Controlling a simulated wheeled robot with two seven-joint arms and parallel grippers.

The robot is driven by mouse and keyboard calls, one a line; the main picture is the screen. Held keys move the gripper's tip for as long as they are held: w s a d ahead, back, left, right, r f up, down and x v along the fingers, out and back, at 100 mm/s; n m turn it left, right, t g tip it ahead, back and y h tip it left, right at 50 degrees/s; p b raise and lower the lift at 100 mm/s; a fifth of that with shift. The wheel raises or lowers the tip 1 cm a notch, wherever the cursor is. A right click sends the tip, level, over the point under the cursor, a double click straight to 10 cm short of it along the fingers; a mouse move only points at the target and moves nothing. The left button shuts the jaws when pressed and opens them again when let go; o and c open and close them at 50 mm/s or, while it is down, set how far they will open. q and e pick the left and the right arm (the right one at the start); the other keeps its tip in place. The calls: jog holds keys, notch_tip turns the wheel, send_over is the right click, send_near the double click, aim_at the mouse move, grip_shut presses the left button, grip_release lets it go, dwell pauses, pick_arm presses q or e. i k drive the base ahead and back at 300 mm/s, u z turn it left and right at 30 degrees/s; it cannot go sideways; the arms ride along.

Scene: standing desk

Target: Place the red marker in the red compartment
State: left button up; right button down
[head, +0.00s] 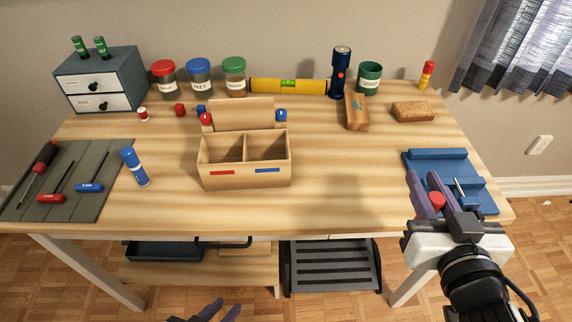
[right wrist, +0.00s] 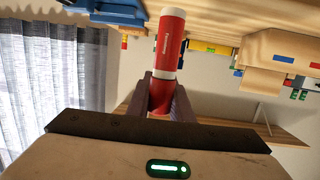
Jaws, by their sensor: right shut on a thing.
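The red marker (right wrist: 168,45) is held between the fingers of my right gripper (right wrist: 166,95) in the right wrist view. Only its red end (head: 437,200) shows in the head view, over the blue tray at the right. A wooden box (head: 245,178) with two open-topped compartments stands mid-desk. Its left compartment has a red label (head: 222,173), its right one a blue label (head: 268,170). Both look empty. My right gripper (head: 431,190) is well to the right of the box. My left gripper (head: 228,305) shows only its fingertips, apart, at the bottom edge below the desk front.
Screwdrivers lie on a grey mat (head: 90,155) at the far left. Jars, a yellow level (head: 265,86) and a flashlight (head: 341,72) line the back. The desk between box and blue tray (head: 440,158) is clear.

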aim_at(227, 181)
jog(key=z, duration=1.45)
jog(key=k, duration=1.4)
jog(key=u, duration=1.5)
jog(key=i, duration=1.05)
jog(key=u, duration=0.05)
